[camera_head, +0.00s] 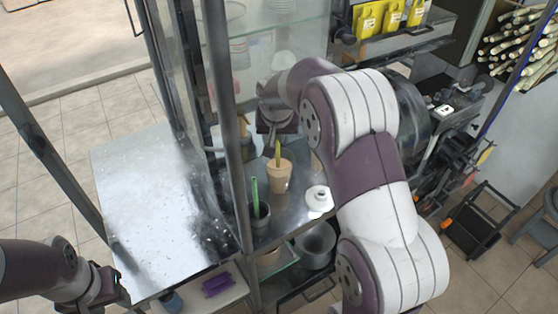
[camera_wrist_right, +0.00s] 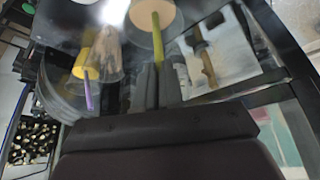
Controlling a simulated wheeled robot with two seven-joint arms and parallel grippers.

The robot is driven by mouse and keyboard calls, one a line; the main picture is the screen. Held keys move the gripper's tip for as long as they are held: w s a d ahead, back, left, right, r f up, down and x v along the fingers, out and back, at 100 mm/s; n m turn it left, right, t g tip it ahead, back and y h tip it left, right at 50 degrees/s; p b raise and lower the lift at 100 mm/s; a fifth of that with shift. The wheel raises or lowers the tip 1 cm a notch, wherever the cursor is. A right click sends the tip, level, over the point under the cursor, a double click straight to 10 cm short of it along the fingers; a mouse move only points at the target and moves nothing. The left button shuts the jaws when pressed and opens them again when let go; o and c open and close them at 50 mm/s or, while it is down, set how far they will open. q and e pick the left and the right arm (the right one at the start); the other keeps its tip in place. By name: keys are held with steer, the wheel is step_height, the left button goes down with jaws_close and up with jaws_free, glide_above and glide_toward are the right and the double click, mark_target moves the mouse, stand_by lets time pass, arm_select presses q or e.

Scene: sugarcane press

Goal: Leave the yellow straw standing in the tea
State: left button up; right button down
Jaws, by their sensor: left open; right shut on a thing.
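The yellow straw (camera_head: 277,152) stands nearly upright with its lower end inside a tan cup (camera_head: 279,176) on the metal counter. In the right wrist view the straw (camera_wrist_right: 156,38) runs from my fingers into the round, tan cup (camera_wrist_right: 140,14). Whether it touches the bottom is hidden. My right gripper (camera_wrist_right: 158,86) is shut on the upper part of the straw, above the cup; in the head view its fingers are mostly hidden behind the wrist. My left gripper (camera_head: 97,288) is open and empty at the lower left, away from the cups.
A dark cup with a green straw (camera_head: 255,192) stands left of and nearer than the tan cup. A white round piece (camera_head: 319,199) lies to the right. A frame post (camera_head: 224,120) rises close by on the left. A bare metal surface (camera_head: 150,220) lies left.

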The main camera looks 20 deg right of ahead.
steer(key=shift+f+b, duration=1.8)
steer(key=shift+f, duration=0.55)
steer(key=c, duration=1.2)
jaws_free()
steer(key=shift+r, duration=0.15)
step_height(320, 180, up, 7)
steer(key=p, duration=0.5)
glide_above(278, 152)
steer(key=s, duration=0.1)
steer(key=shift+s+a, duration=0.1)
steer(key=shift+a, duration=0.2)
